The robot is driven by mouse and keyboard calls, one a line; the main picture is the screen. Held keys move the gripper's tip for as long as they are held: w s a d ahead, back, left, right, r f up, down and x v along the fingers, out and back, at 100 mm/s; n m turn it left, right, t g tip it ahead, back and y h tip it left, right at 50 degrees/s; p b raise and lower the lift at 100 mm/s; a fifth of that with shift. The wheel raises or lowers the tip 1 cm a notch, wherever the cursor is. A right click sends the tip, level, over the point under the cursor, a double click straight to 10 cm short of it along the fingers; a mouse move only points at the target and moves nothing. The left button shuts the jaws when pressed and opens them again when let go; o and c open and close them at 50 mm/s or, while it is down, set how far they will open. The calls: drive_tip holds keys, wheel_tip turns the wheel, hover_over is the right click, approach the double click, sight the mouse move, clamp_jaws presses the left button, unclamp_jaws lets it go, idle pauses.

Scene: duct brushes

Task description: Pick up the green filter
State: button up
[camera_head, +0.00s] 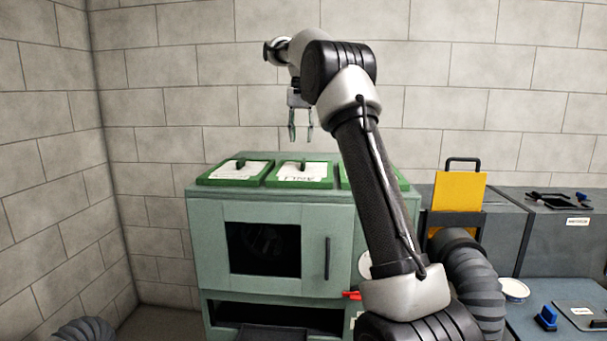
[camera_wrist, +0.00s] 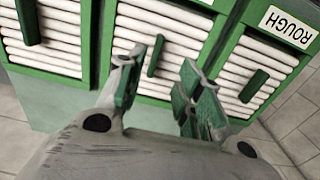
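Three green-framed filters lie side by side on top of the pale green cabinet (camera_head: 290,196): a left one (camera_head: 232,180), a middle one (camera_head: 285,183) and a right one (camera_head: 349,180) partly hidden by my arm. In the wrist view the filters show white pleats and green bar handles: one at left (camera_wrist: 60,50), one in the middle (camera_wrist: 188,22) and one at right (camera_wrist: 255,52). A "ROUGH" label sits near the right one. My gripper (camera_head: 301,138) is open, pointing down above the middle filter. In the wrist view its fingers (camera_wrist: 160,88) stand apart, with the middle handle between them.
A yellow panel with a black handle (camera_head: 459,192) stands upright right of the cabinet. A ribbed grey hose (camera_head: 473,275) stands in front of it. Dark boxes and a bench with a blue brush (camera_head: 546,318) are at right. A brick wall stands behind.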

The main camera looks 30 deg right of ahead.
sight(303, 161)
wheel_tip(303, 161, down, 2)
drive_tip(key=shift+w+d, duration=0.1)
drive_tip(key=shift+w, duration=0.05)
drive_tip(key=f, duration=0.6)
drive_tip(key=shift+s+d, duration=0.2)
drive_tip(key=shift+s, duration=0.1)
clamp_jaws()
